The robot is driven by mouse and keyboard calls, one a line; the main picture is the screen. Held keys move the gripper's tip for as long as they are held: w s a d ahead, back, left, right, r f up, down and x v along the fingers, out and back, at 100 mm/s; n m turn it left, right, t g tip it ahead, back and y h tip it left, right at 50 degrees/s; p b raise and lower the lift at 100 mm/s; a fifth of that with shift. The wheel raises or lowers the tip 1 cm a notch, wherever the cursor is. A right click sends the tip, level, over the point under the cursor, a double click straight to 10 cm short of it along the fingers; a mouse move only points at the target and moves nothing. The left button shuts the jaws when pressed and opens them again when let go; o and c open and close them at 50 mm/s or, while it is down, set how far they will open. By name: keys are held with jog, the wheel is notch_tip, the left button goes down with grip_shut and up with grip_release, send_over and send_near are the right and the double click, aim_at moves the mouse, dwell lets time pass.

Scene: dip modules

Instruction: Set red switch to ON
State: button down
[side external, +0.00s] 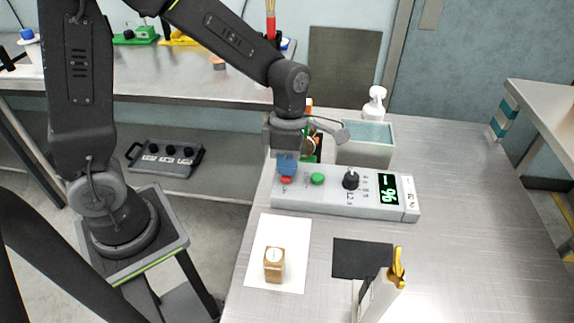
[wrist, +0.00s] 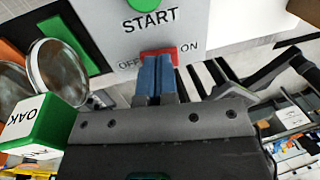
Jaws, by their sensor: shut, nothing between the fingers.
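The red switch (side external: 286,181) is at the left end of a light grey control box (side external: 335,204) on the table. In the wrist view the red switch (wrist: 145,54) lies between the printed words OFF on the left and ON on the right. My gripper (side external: 287,174) is shut and empty, pointing down at the switch. Its blue fingertips (wrist: 157,60) overlap the middle of the switch in the wrist view and hide part of it. I cannot tell whether they touch it, nor which way the switch is set.
A green START button (side external: 317,179), a black knob (side external: 351,180) and a lit display (side external: 389,189) are on the same box. A wooden block (side external: 274,264) stands on white paper in front. A soap bottle (side external: 375,103) and grey bin (side external: 365,150) stand behind. The table's right side is clear.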

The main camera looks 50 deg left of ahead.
jog(key=shift+r, duration=0.15)
notch_tip(320, 180, up, 14)
jog(key=w+a, duration=0.1)
jog(key=w, duration=0.1)
jog(key=shift+a+f, duration=0.25)
jog(key=shift+a, duration=0.15)
jog(key=shift+s, duration=0.1)
jog(key=shift+s+d+r, duration=0.15)
jog(key=shift+s+d, duration=0.3)
jog(key=shift+d, duration=0.05)
jog(key=f, duration=0.4)
jog(key=s+d+f, duration=0.1)
jog(key=f, duration=0.4)
jog(key=s+d+f, duration=0.1)
jog(key=f, duration=0.3)
jog(key=shift+f, duration=0.4)
